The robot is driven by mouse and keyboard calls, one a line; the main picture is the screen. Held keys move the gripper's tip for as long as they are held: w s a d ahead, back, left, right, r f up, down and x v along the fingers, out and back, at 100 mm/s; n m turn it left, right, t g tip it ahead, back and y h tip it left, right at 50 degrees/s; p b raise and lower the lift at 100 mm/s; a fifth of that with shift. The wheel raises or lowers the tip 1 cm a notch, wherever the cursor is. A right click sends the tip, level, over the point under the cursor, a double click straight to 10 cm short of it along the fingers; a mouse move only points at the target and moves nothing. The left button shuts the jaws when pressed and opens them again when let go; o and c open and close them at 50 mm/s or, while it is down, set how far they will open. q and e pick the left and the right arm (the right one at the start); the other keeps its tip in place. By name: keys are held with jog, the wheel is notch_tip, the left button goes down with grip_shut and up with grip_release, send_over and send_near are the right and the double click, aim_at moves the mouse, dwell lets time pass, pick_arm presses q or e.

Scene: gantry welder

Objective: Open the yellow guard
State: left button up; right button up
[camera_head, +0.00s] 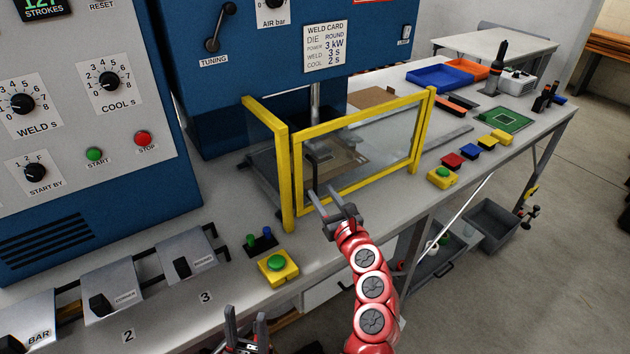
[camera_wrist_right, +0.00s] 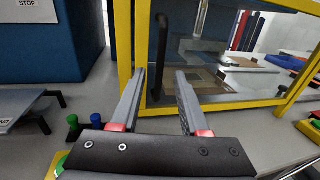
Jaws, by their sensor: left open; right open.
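The yellow guard (camera_head: 357,186) is a yellow frame with clear panes around the welding spot, and its front panel stands upright and looks closed. Its dark vertical handle (camera_head: 314,170) is near the left edge of the front panel. The handle (camera_wrist_right: 160,45) also shows in the right wrist view, in line with the gap between my fingers. My right gripper (camera_head: 324,194) is open just in front of the panel's lower left; whether the handle is between the fingertips I cannot tell. My left gripper (camera_head: 246,316) is open and empty, low at the bottom edge, away from the guard.
A yellow box with a green button (camera_head: 277,267) sits left of my right arm, and another (camera_head: 442,177) right of the guard. Green and blue pegs (camera_head: 260,241) stand near the guard's left post. Blue and orange trays (camera_head: 440,78) are at the back right.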

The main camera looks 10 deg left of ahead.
aim_at(316, 185)
jog(key=x, duration=0.3)
jog(key=shift+w+a+r, duration=0.2)
jog(key=shift+w+a, duration=0.05)
jog(key=shift+p+x, duration=0.35)
jog(key=shift+x, duration=0.45)
jog(key=shift+d+f, duration=0.1)
jog(key=shift+f, duration=0.05)
jog(key=shift+c, duration=0.3)
grip_shut()
